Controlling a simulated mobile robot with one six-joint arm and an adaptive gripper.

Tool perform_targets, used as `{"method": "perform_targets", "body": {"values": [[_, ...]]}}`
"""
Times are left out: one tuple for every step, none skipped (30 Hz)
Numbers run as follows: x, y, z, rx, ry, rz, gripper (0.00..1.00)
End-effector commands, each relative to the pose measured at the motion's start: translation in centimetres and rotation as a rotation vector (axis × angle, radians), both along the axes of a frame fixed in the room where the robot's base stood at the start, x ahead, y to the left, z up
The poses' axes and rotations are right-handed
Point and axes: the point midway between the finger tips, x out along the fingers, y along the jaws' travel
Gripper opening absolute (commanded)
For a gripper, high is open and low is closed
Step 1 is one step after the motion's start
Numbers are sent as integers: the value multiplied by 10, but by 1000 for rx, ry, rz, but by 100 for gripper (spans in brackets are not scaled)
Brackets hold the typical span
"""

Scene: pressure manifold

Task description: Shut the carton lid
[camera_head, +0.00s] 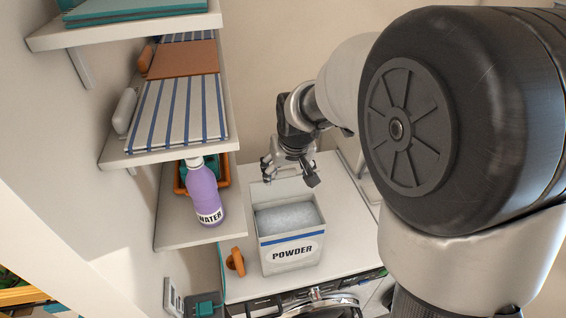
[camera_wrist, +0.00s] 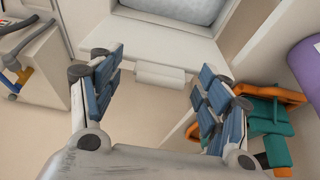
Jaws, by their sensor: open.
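The carton (camera_head: 290,267), a white box marked POWDER with a blue stripe, stands on the white worktop, its top open and grey powder inside. Its lid (camera_head: 287,186) is raised at the back edge, partly hidden by my gripper. In the wrist view the powder shows at the top edge, with the pale lid panel (camera_wrist: 165,38) below it and a small white tab (camera_wrist: 160,75) on the panel's near edge. My gripper (camera_head: 289,173) is at the back of the carton, near the lid. Its fingers (camera_wrist: 160,88) are apart, and the tab appears between them; contact cannot be told.
Wall shelves at left hold a purple WATER bottle (camera_head: 204,192), an orange basket (camera_wrist: 282,97) with teal cloth and striped folded cloths (camera_head: 180,112). An orange object (camera_head: 235,262) lies left of the carton. A washing machine (camera_head: 325,304) is below. The worktop right of the carton is clear.

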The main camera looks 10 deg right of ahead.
Motion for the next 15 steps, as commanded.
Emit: {"method": "perform_targets", "body": {"values": [[0,0,0,0,0,0,69],[0,0,0,0,0,0,67],[0,0,0,0,0,0,65],[0,0,0,0,0,0,63],[0,0,0,0,0,0,61],[0,0,0,0,0,0,58],[0,0,0,0,0,0,56],[0,0,0,0,0,0,54],[0,0,0,0,0,0,51],[0,0,0,0,0,0,49],[0,0,0,0,0,0,47],[0,0,0,0,0,0,45],[0,0,0,0,0,0,43],[0,0,0,0,0,0,41],[0,0,0,0,0,0,38]]}}
